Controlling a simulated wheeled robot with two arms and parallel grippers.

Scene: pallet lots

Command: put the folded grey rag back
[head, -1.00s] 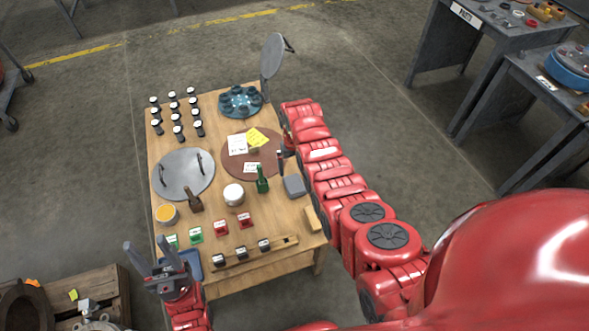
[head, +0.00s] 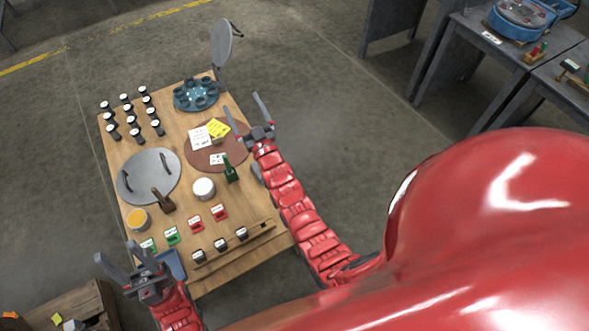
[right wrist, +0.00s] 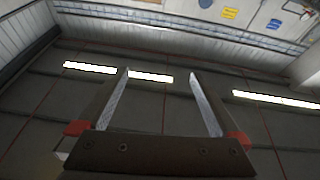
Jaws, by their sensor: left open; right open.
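A small grey folded piece (head: 256,172), which looks like the grey rag, lies at the table's right edge, partly hidden by my right arm. My right gripper (head: 242,103) is open above the far right part of the table, beyond the grey piece. In the right wrist view, its two fingers (right wrist: 160,74) stand apart with nothing between them, and only ceiling and wall show past them. My left gripper (head: 116,252) is open and empty near the table's front left corner, beside a blue tray (head: 172,265).
The wooden table (head: 215,262) carries a round brown mat (head: 198,158) with papers, a green bottle (head: 230,172), a white tub (head: 204,189), a grey disc (head: 140,185), several dark jars and a blue round holder (head: 196,95).

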